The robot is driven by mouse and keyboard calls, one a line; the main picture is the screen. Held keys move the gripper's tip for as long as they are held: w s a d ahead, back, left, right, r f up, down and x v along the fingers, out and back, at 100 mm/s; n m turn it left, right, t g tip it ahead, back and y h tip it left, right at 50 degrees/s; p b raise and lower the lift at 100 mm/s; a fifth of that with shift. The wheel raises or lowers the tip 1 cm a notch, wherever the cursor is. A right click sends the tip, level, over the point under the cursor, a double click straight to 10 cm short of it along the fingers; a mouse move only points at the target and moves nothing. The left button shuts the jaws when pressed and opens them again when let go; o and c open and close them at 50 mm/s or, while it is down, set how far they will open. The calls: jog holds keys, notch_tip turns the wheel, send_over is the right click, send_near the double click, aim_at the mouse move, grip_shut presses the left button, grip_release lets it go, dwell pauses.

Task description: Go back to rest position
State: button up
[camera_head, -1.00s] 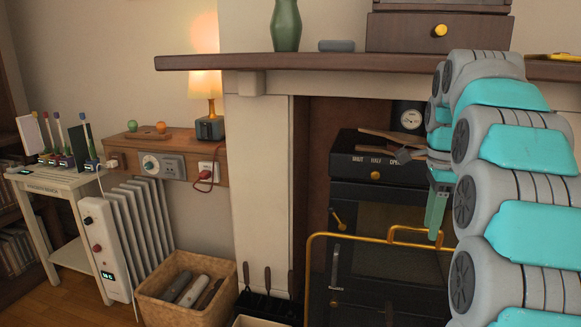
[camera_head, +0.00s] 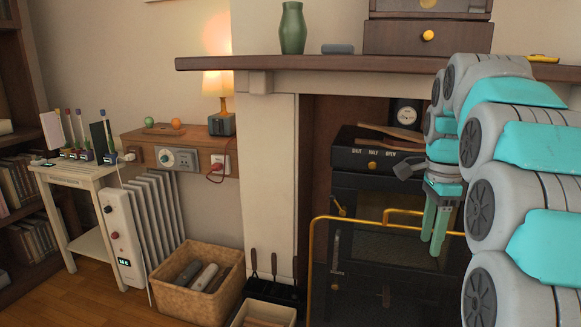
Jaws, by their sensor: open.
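My gripper (camera_head: 435,232) hangs at the right of the head view, pointing down in front of the black stove (camera_head: 385,205). Its two green fingers are a little apart, with nothing visible between them. My grey and turquoise arm fills the right edge and hides part of the fireplace behind it. The fingers overlap the brass rail (camera_head: 372,222) in the picture; I cannot tell whether they touch it.
A wooden mantel (camera_head: 330,66) with a green vase (camera_head: 292,28) runs above. A wicker basket (camera_head: 172,297), a white radiator (camera_head: 122,237) and a small side table (camera_head: 95,243) stand left. Wooden floor is clear at lower left.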

jog(key=s+a+f+n, duration=0.4)
jog(key=s+f+n, duration=0.2)
jog(key=s, duration=0.4)
jog(key=s+a+f+n+g, duration=0.1)
jog(key=s+a+f+n, duration=0.3)
jog(key=s, duration=0.6)
jog(key=s+a+f+n, duration=0.4)
jog(key=s+f+n, duration=0.3)
jog(key=s, duration=0.3)
jog(key=shift+a+f+n, duration=0.3)
jog(key=shift+n, duration=0.4)
jog(key=shift+s, duration=0.1)
